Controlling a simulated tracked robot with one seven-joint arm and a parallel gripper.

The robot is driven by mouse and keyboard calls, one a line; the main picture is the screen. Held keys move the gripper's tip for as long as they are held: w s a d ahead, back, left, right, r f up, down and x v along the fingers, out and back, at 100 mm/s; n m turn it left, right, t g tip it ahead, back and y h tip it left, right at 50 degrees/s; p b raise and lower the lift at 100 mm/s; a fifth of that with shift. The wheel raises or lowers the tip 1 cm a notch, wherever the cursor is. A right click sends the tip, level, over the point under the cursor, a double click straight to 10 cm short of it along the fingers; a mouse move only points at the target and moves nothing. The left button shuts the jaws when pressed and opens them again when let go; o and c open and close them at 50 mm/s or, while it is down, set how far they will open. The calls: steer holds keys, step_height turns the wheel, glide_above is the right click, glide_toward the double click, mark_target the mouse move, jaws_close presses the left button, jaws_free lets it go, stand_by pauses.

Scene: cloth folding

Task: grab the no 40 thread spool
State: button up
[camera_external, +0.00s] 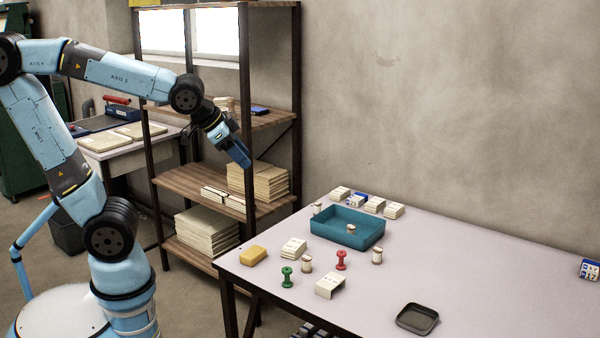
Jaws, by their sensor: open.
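Several spools are on or around the light table (470,270). A green spool (287,277) stands near the left front, and a red spool (341,260) stands behind it to the right. Cream spools stand beside the green one (306,264) and right of the red one (377,257). Another cream spool shows inside the teal tray (351,229), and one is by its left end (317,208). No number is readable, so I cannot tell which is no 40. My gripper (240,154) is open and empty, raised in front of the shelf, left of the table and apart from every spool.
The teal tray (372,241) has raised walls. Small cards or boxes (374,204) line the back edge. A yellow block (253,256), a folded card (330,285) and a dark dish (417,319) lie nearer. The shelf rack (273,120) stands behind my gripper. The table's right side is mostly clear.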

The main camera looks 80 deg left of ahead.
steer(key=w+a+f+t, duration=0.1)
steer(key=w+a+f, duration=0.15)
steer(key=w, duration=0.35)
steer(key=w+a+f+t, duration=0.1)
steer(key=w+a+f, duration=0.1)
steer(key=w+a, duration=0.35)
steer(key=m+t+h, duration=0.3)
steer(key=t+h, duration=0.1)
steer(key=h, duration=0.1)
glide_above(376, 248)
steer(key=s+a, duration=0.4)
steer(key=s, duration=0.9)
step_height(376, 248, down, 30)
steer(key=shift+h, duration=0.3)
steer(key=x, duration=1.3)
steer(key=shift+w+d+f, duration=0.1)
steer(key=shift+w+d, duration=0.2)
steer(key=shift+d, duration=0.05)
steer(key=shift+c, duration=0.4)
steer(key=c, duration=0.7)
